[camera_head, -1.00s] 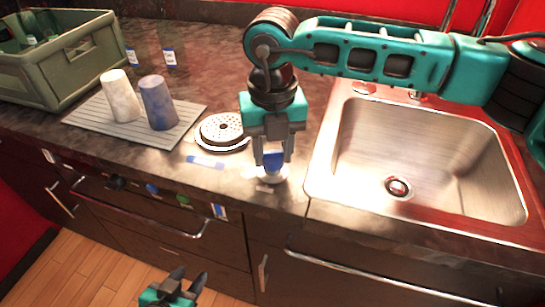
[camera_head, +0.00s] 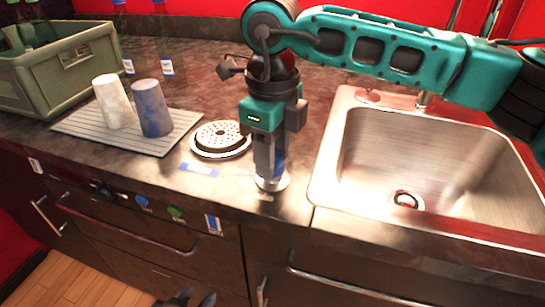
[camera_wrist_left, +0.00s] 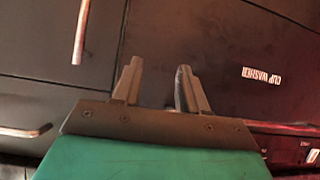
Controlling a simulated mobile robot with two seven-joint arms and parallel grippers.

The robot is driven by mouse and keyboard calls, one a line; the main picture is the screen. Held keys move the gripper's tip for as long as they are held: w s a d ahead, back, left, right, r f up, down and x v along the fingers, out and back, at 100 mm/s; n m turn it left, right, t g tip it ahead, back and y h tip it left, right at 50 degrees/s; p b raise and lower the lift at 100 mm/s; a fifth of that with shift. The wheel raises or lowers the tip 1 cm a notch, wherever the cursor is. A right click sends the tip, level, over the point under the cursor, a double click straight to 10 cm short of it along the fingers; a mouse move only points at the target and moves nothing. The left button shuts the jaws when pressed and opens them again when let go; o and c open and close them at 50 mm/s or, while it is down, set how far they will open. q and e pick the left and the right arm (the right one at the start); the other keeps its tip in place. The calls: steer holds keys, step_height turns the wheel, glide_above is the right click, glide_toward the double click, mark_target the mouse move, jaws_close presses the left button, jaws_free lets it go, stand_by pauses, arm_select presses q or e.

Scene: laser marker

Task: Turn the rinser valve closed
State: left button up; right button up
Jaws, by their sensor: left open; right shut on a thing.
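The rinser valve (camera_head: 281,160) has a blue handle on a round silver base, standing on the counter near its front edge. My right gripper (camera_head: 268,172) points straight down and is shut on the blue handle, hiding most of it. The rinser (camera_head: 221,138), a round perforated metal plate, sits just left of the valve. My left gripper (camera_head: 190,299) is low in front of the cabinets at the bottom edge. In the left wrist view its two fingers (camera_wrist_left: 157,78) are apart with nothing between them.
A metal sink (camera_head: 440,150) lies to the right. Two cups (camera_head: 114,101) (camera_head: 152,108) stand upside down on a ribbed mat (camera_head: 85,124), with a green crate (camera_head: 65,65) at far left. Knobs (camera_head: 142,202) and cabinet handles (camera_head: 125,228) project from the front.

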steer(key=shift+n, duration=0.7)
arm_select(q)
steer(key=shift+w+d+b, duration=0.1)
steer(key=shift+w+b, duration=0.1)
steer(key=shift+b, duration=0.1)
arm_select(e)
steer(key=shift+n, duration=0.3)
arm_select(q)
steer(key=shift+s+f, duration=0.15)
arm_select(e)
steer(key=shift+r, duration=0.1)
steer(key=o, duration=1.1)
steer(key=shift+c, duration=0.2)
arm_select(q)
steer(key=shift+s+a+r+p, duration=0.25)
steer(key=shift+p, duration=0.5)
arm_select(e)
step_height(320, 180, up, 13)
